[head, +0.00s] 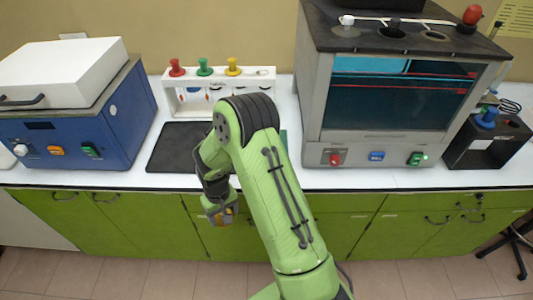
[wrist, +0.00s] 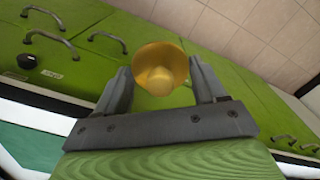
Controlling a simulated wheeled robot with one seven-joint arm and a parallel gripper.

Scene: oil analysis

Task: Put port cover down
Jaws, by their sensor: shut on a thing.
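My gripper (head: 226,214) hangs in front of the green cabinet doors, below the bench's front edge. In the wrist view, its two grey fingers are shut on a yellow, round, flared piece (wrist: 160,68), which looks like the port cover. The piece is held clear of any surface. In the head view it is small and mostly hidden by the fingers. A black mat (head: 180,148) lies on the bench, left of my arm, with nothing visible on it.
A white rack (head: 220,82) with red, green and yellow knobs stands behind my arm. A blue machine (head: 75,140) is at left. A grey machine (head: 395,110) with top openings and a red knob (head: 472,15) is at right. My arm hides some bench.

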